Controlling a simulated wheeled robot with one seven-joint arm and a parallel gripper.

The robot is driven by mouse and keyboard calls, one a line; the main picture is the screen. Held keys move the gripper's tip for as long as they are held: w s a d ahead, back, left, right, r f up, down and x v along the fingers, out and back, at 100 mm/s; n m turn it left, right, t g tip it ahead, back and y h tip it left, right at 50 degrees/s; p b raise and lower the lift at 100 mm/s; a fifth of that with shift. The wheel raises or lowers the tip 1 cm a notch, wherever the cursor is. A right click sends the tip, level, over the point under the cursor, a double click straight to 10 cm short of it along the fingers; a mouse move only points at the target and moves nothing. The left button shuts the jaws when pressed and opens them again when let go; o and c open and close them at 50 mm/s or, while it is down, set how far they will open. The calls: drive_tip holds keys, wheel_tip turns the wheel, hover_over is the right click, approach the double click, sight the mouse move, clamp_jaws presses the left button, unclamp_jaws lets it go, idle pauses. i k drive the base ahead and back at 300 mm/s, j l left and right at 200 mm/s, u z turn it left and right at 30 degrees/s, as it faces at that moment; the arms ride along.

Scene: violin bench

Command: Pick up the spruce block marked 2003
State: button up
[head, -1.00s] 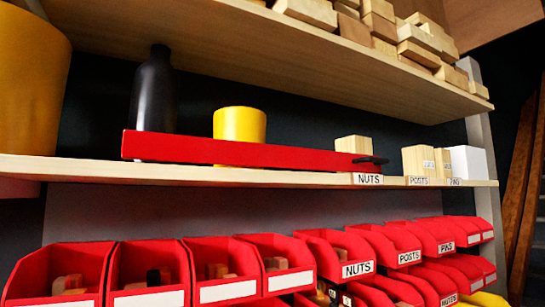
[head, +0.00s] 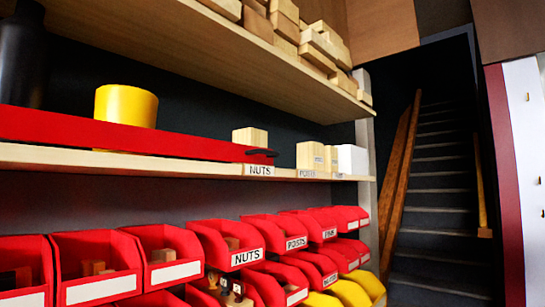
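Pale wooden blocks stand on the middle shelf. One block (head: 250,136) is behind the right end of a long red bar, above the NUTS label. Another block (head: 311,157) stands above the POSTS label, with a smaller pale block (head: 331,158) carrying a small label beside it. The markings are too small to read, so I cannot tell which block is 2003. My gripper is not in view.
The red bar (head: 120,133) lies along the shelf front (head: 130,162). A yellow cylinder (head: 126,105), dark bottle (head: 22,60) and white box (head: 352,160) share the shelf. Red bins (head: 225,243) sit below, wood pieces (head: 325,45) above. Stairs (head: 440,190) rise at right.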

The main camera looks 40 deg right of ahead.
sight(310, 154)
drive_tip(key=i+z, duration=0.15)
drive_tip(key=z, duration=0.85)
